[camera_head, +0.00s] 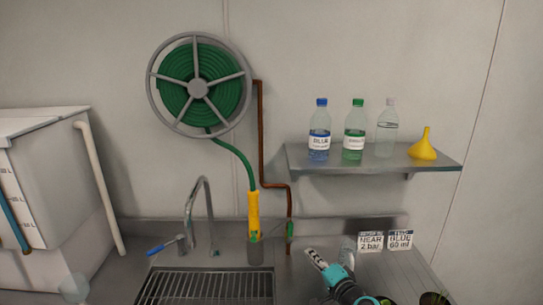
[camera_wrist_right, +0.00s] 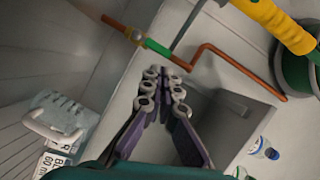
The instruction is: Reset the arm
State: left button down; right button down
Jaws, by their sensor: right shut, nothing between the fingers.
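My right gripper (camera_wrist_right: 168,85) shows in the wrist view with its dark, purple-edged fingers brought together at the tips and nothing between them. In the head view, teal and black parts of my right arm (camera_head: 345,288) come up from the bottom edge, over the right part of the steel counter. The fingertips are hard to make out there. In the wrist view, the fingers point toward a copper pipe (camera_wrist_right: 222,55) with a green fitting (camera_wrist_right: 158,47). I cannot tell the gap between them, but no contact shows. My left gripper is not in view.
A shelf (camera_head: 300,160) holds a blue bottle (camera_head: 319,140), a green bottle (camera_head: 354,140), a clear bottle (camera_head: 386,135) and a yellow funnel (camera_head: 423,146). A hose reel (camera_head: 198,88), yellow nozzle (camera_head: 253,210), tap (camera_head: 207,195) and sink grate (camera_head: 205,287) are left. A clear jug (camera_wrist_right: 65,118) stands near label cards.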

jog(key=s+a+n+g, duration=0.3)
jog(key=s+n, duration=0.1)
jog(key=s, duration=0.3)
jog(key=s+d+f+n+g+h, duration=0.2)
jog(key=s+d+n+h, duration=0.1)
jog(key=s, duration=0.8)
jog(key=s+d+f+n+g+h, duration=0.2)
jog(key=s+d+f+n+g, duration=0.1)
jog(key=s, duration=0.8)
jog(key=shift+d+f+n+h, duration=0.15)
jog(key=shift+d+n+h, duration=0.15)
jog(key=shift+d+h, duration=0.15)
